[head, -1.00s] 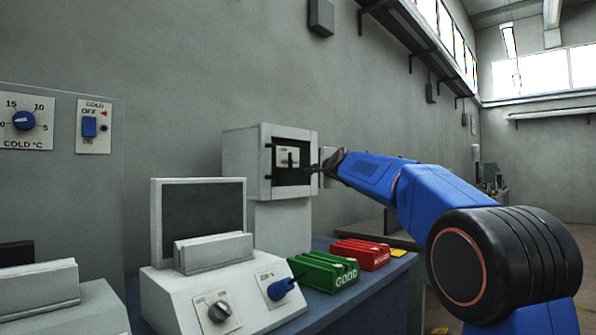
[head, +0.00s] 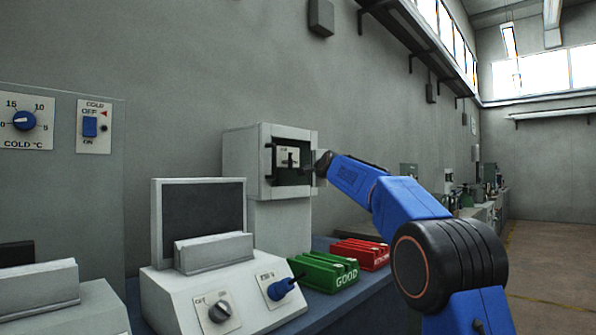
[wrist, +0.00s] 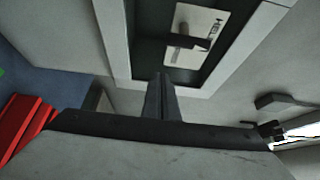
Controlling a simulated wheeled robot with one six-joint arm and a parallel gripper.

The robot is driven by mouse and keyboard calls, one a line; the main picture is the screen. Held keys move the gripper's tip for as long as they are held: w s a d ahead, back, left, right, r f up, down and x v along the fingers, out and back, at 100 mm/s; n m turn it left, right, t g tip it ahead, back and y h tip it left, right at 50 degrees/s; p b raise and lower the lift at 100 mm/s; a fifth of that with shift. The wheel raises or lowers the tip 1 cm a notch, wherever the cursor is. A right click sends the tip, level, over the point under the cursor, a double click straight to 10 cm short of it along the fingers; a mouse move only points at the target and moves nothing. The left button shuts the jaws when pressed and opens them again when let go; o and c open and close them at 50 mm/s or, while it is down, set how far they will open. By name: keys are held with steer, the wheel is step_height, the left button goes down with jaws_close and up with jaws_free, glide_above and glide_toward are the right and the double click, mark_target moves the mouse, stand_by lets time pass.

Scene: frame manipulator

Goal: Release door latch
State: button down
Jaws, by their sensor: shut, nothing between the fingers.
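A white cabinet (head: 245,160) stands against the wall, its front open on a dark recess with a switch plate (head: 288,157). The plate also shows in the wrist view (wrist: 195,38), with a dark lever and partly readable print. My gripper (head: 314,166) is shut and empty at the right side of the cabinet opening. In the wrist view its closed fingers (wrist: 162,92) point toward the lower frame edge; I cannot tell whether they touch it.
A green tray (head: 324,271) and a red tray (head: 362,254) lie on the blue bench below my arm. A grey console with a knob (head: 220,311) and blue switch (head: 282,289) stands in front. The floor at right is clear.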

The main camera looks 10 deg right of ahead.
mark_target(287, 161)
steer(key=shift+w+a, duration=0.2)
steer(key=shift+a, duration=0.75)
steer(key=shift+w+a, duration=0.15)
steer(key=shift+a, duration=0.8)
